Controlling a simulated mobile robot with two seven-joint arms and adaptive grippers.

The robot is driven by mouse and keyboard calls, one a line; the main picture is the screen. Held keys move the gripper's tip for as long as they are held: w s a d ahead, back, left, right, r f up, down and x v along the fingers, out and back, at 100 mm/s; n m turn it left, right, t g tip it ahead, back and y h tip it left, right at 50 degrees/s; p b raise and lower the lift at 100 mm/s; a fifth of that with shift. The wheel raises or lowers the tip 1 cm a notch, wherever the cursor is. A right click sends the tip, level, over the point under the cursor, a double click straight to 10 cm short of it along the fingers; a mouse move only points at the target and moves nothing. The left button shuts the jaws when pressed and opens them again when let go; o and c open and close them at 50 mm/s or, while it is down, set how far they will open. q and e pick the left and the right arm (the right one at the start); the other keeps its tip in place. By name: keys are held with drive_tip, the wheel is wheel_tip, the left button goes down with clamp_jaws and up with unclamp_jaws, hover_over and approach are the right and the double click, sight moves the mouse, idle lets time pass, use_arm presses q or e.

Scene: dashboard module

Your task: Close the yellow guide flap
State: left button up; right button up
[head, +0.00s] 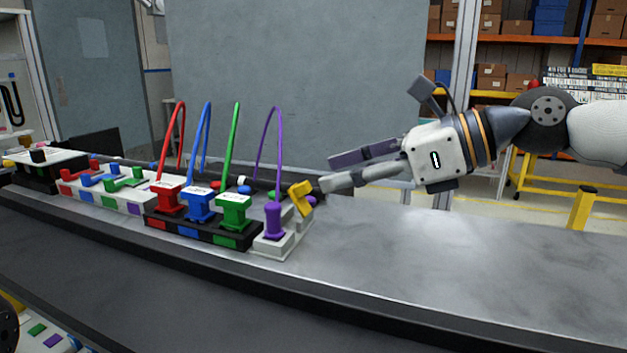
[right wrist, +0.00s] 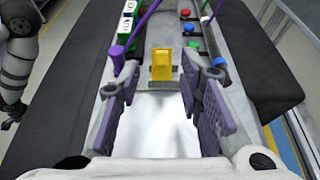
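The yellow guide flap (head: 301,197) stands raised and tilted at the right side of a pale grey block (head: 277,247) beside a purple plug (head: 274,222). In the right wrist view the flap (right wrist: 161,65) shows ahead of my fingers, near the middle of the gap. My right gripper (head: 328,172) comes in from the right, open and empty, its lower fingertip close to the flap. I cannot tell whether they touch. In the right wrist view both purple-padded fingers (right wrist: 161,82) are spread. Part of my left arm (right wrist: 17,68) shows at the left edge; its fingers are not clear.
Red (head: 169,199), blue (head: 199,206) and green (head: 234,212) plugs with looped cables stand left of the flap. A purple cable (head: 278,140) arches close behind it. Several coloured buttons lie behind. The grey counter (head: 450,240) to the right is clear.

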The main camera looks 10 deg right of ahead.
sight(308, 184)
drive_tip(key=x, duration=0.5)
drive_tip(key=shift+w+f, duration=0.1)
drive_tip(key=shift+w, duration=0.05)
drive_tip(key=shift+c, duration=0.3)
clamp_jaws()
